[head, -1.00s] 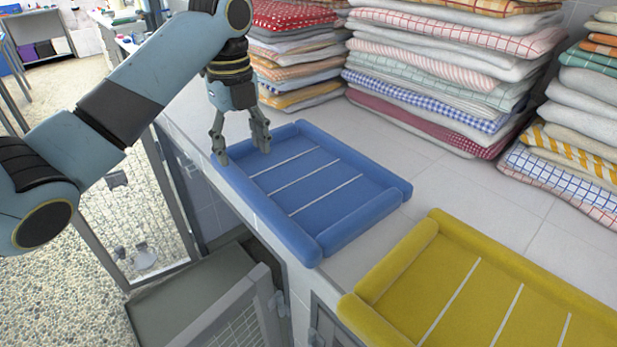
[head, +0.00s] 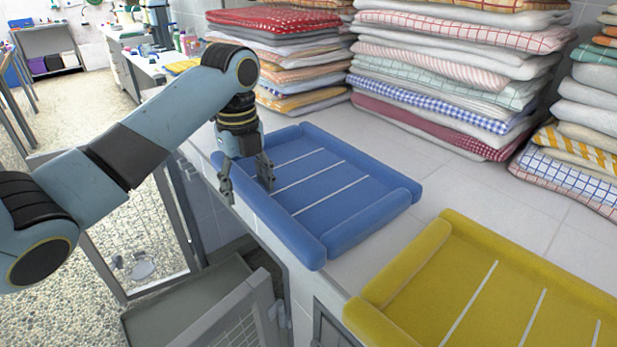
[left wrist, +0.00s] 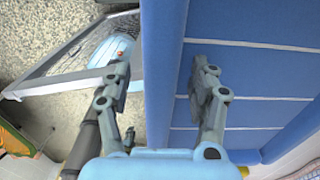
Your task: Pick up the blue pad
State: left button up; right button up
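The blue pad (head: 325,185) lies flat on the light counter, with raised bolsters along its edges and white stripes across it. It also shows in the left wrist view (left wrist: 255,75). My left gripper (head: 248,192) points down at the pad's left edge bolster. Its fingers are spread and empty, as the left wrist view (left wrist: 165,75) also shows. One finger is over the pad and the other is outside the counter edge. I cannot tell whether either finger touches the bolster. My right gripper is not in view.
A yellow pad (head: 490,290) lies on the counter at the right front. Tall stacks of folded towels (head: 450,75) stand behind the pads. Below the counter edge is an open kennel with a mesh door (head: 235,320). Bare counter (head: 500,195) lies between pads and towels.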

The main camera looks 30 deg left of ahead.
pick_arm(q)
grip_shut()
dwell(0.3)
